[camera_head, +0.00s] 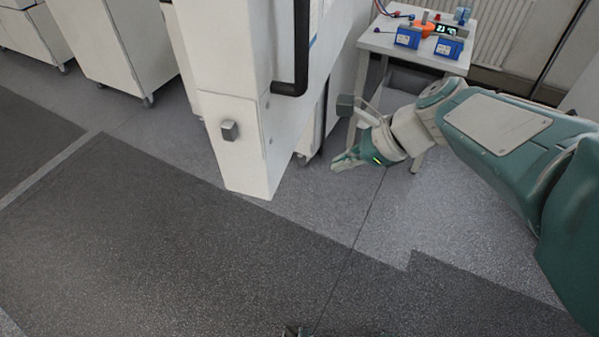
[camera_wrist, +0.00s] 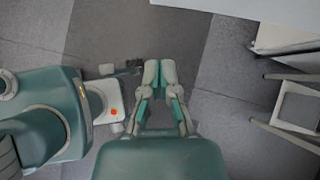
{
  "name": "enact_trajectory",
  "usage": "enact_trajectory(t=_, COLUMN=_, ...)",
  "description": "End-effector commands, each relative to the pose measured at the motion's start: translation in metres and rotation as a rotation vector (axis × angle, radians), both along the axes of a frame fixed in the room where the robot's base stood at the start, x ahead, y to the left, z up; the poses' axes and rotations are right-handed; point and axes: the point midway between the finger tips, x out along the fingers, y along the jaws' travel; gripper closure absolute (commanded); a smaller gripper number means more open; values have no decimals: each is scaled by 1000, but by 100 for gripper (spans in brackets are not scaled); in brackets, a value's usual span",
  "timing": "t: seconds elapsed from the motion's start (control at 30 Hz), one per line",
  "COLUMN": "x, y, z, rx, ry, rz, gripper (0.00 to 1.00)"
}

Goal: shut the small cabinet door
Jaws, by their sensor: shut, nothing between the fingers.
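A tall white cabinet (camera_head: 262,85) stands in the middle of the head view. A long black handle (camera_head: 292,50) runs down its upper part. Its lower panel (camera_head: 240,165) carries a small grey knob (camera_head: 229,130). I cannot tell for sure which panel is the small door, or how far it is open. My gripper (camera_head: 340,163) is low over the floor, to the right of the cabinet and apart from it in the picture. In the wrist view its fingertips (camera_wrist: 161,72) are together, with nothing held. A white panel (camera_wrist: 255,8) shows at the top right there.
A white table (camera_head: 380,42) with two blue battery boxes (camera_head: 408,37) and an orange device (camera_head: 425,27) stands behind my gripper. White wheeled cabinets (camera_head: 115,45) stand at the upper left. The grey floor (camera_head: 180,250) in front is clear. A radiator is at the back right.

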Motion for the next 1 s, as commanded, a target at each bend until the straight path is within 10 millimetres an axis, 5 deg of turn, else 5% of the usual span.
enact_trajectory(t=0.27, x=15, y=14, z=-4, rx=95, ry=115, rz=-109, gripper=100)
enact_trajectory(t=0.8, x=28, y=81, z=-73, rx=90, ry=113, rz=-104, gripper=100)
enact_trajectory(t=1.0, x=35, y=108, z=-70, rx=89, ry=109, rz=-105, gripper=100)
